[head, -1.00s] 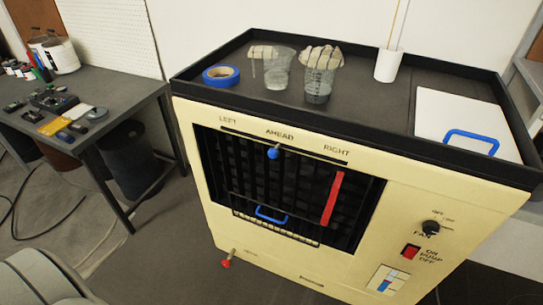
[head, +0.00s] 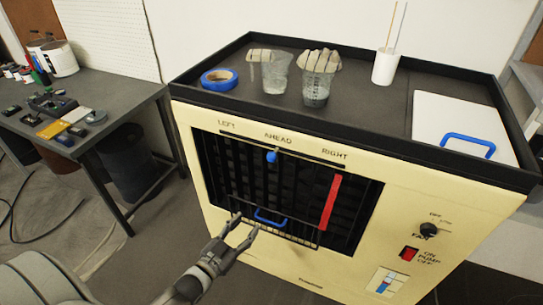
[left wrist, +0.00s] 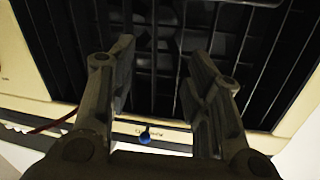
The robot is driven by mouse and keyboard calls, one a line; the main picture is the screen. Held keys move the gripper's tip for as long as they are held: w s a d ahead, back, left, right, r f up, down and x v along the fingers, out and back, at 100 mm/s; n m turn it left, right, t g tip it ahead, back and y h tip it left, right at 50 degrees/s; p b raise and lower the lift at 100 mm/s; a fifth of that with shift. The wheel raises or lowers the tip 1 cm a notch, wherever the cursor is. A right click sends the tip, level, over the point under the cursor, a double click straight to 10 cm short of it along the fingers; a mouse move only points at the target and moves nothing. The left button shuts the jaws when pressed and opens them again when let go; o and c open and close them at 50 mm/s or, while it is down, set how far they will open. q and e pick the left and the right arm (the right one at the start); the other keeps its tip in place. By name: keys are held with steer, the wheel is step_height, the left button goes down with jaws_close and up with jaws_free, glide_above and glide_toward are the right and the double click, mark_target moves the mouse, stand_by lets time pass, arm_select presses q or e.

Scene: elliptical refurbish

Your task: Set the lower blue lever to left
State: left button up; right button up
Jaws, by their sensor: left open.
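The cream cooler's front has a dark grille (head: 231,174). A U-shaped blue lever (head: 269,217) sits at its lower edge, near the middle. A blue knob (head: 272,156) sits at the top edge, below the AHEAD mark; LEFT and RIGHT marks flank it. My left gripper (head: 246,224) is open and empty, just left of the lower blue lever; I cannot tell whether they touch. The left wrist view looks upside down, with my open fingers (left wrist: 158,50) before the grille and the blue knob (left wrist: 145,135) below. The lower lever is not clear there. My right gripper is not in view.
A red strip (head: 331,202) crosses the grille's right side. The fan knob (head: 428,230) and red pump switch (head: 409,254) are further right. The top tray holds blue tape (head: 220,77), cups and a white panel (head: 450,122). A workbench (head: 95,125) stands left.

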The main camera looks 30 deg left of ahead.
mark_target(271, 158)
arm_select(q)
step_height(271, 158, up, 17)
steer(key=d+m+t+h, duration=0.2)
steer(key=t+h, duration=0.1)
steer(key=t, duration=0.1)
steer(key=x, duration=0.3)
steer(key=p+x, duration=0.1)
steer(key=x, duration=0.3)
steer(key=p+x, duration=0.1)
steer(key=x, duration=0.3)
steer(key=shift+w+a+r, duration=0.15)
steer(key=shift+a+r, duration=0.05)
steer(key=shift+r, duration=0.05)
jaws_close()
